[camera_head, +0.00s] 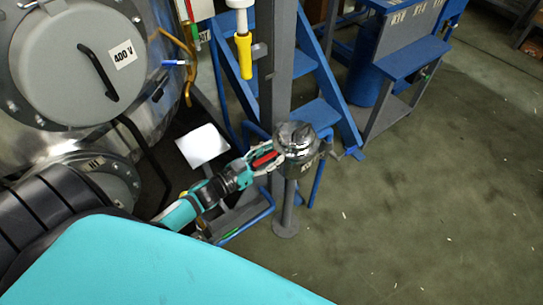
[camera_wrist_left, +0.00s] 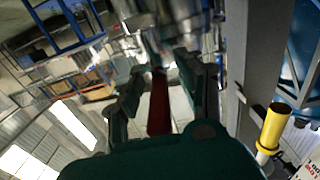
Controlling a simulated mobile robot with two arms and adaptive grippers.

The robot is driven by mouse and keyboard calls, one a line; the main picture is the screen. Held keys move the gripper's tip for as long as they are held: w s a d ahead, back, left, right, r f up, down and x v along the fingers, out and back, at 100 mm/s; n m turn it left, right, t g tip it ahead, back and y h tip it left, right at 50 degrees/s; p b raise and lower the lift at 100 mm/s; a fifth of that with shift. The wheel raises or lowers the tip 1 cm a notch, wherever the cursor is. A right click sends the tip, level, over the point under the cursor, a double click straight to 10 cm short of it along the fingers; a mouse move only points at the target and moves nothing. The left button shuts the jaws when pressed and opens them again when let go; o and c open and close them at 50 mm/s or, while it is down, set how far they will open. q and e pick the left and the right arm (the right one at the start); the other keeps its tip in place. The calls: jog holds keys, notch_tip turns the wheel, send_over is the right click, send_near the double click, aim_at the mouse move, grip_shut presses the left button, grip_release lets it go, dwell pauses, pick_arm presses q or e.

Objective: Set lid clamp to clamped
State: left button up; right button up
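A shiny metal pot (camera_head: 298,146) with a lid stands on a grey post. A red clamp handle (camera_head: 264,158) sticks out from its left side. My left gripper (camera_head: 266,157) reaches in from the lower left, at the handle. In the left wrist view the red handle (camera_wrist_left: 159,108) lies between the two dark fingers of my gripper (camera_wrist_left: 160,88), with a gap visible on each side. The fingers look open around it; contact is not visible. The clamp's far end and the pot are blurred in that view. My right gripper is not in view.
A grey column (camera_head: 277,70) rises behind the pot, with a yellow-handled tool (camera_head: 243,55) beside it. Blue steps (camera_head: 318,112) stand behind. A large steel vessel (camera_head: 75,70) fills the upper left. Open green floor (camera_head: 430,200) lies to the right.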

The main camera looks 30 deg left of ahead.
pick_arm(q)
jog(key=shift+w+d, duration=0.1)
jog(key=shift+w, duration=0.1)
jog(key=shift+c, duration=0.2)
grip_shut()
